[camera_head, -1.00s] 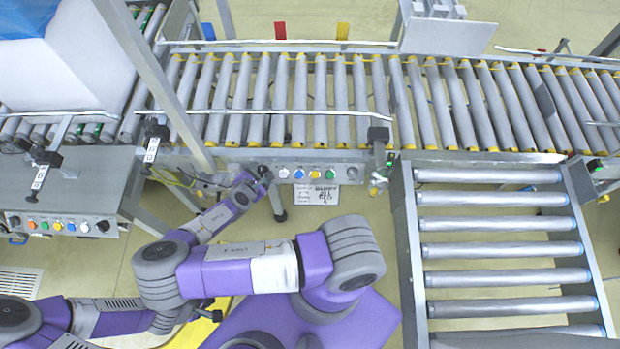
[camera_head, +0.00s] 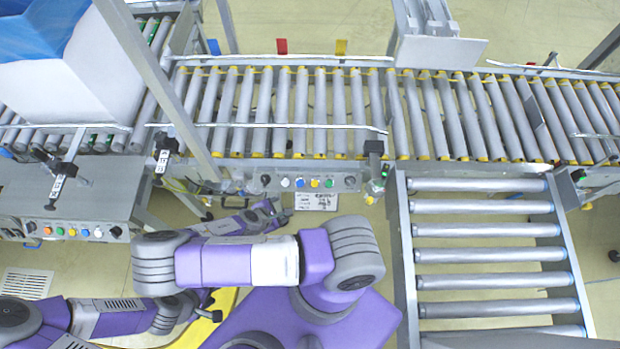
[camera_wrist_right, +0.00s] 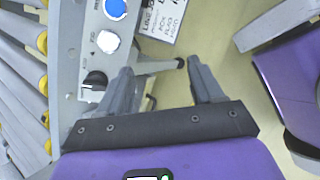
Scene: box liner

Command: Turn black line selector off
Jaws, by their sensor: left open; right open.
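The black line selector (camera_head: 265,180) is the dark knob at the left end of the middle conveyor's control panel, left of a white and a blue button. In the right wrist view the selector (camera_wrist_right: 94,81) is just beyond the left fingertip; its switch position is hard to read. My right gripper (camera_head: 280,207) is open and empty, in front of and below the panel, apart from the selector. It also shows in the right wrist view (camera_wrist_right: 157,72). My left gripper (camera_head: 211,308) is small and partly hidden at the lower left, open, far from the panel.
A second panel (camera_head: 75,232) with coloured buttons is at the left. A roller conveyor (camera_head: 290,110) runs behind the middle panel, and another (camera_head: 485,255) stands to the right. A large white box (camera_head: 75,85) with a blue liner is at the upper left. A paper label (camera_head: 316,202) hangs below the panel.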

